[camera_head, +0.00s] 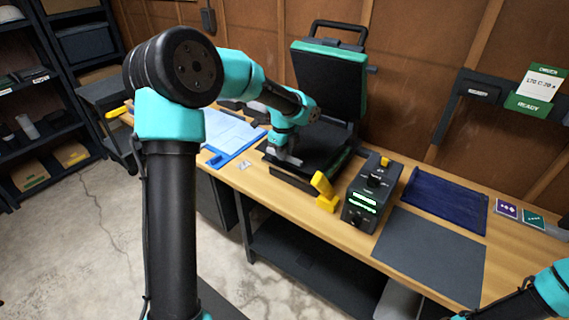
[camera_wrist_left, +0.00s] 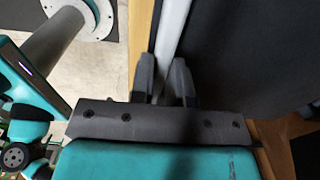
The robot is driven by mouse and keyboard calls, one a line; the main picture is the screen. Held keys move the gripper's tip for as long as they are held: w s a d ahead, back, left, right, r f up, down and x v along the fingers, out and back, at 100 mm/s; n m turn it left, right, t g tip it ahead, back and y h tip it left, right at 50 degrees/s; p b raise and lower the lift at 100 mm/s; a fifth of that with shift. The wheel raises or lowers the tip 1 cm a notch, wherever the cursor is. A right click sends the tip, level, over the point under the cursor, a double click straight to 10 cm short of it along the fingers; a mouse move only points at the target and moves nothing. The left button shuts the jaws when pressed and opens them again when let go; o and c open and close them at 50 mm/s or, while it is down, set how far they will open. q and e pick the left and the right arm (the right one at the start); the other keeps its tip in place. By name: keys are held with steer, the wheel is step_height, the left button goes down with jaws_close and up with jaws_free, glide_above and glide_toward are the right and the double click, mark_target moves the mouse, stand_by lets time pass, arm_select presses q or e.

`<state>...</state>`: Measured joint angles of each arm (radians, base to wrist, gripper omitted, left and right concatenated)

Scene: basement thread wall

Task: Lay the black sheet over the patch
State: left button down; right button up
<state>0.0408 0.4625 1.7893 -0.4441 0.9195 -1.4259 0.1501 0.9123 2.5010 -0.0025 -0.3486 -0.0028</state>
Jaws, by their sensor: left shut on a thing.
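My left gripper (camera_head: 284,156) is over the front left part of the open heat press (camera_head: 331,92), fingers pointing down. In the left wrist view its fingers (camera_wrist_left: 162,82) are close together, with a light strip running between them. A broad dark surface (camera_wrist_left: 245,50) lies right beside them; it appears to be the black sheet, but I cannot tell it surely from the press's dark lower plate. No patch shows on the press. Two small patches, purple (camera_head: 507,209) and green (camera_head: 534,219), lie at the table's right end. My right gripper is out of view.
A dark grey mat (camera_head: 432,256) and a folded dark blue cloth (camera_head: 446,201) lie on the right of the table.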

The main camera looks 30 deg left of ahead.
arm_select(q)
steer(key=shift+f, duration=0.1)
steer(key=f, duration=0.4)
steer(key=shift+w+f, duration=0.2)
steer(key=shift+f, duration=0.35)
steer(key=c, duration=1.1)
jaws_free()
steer(key=shift+r, duration=0.15)
step_height(320, 180, up, 12)
steer(key=shift+r, duration=0.1)
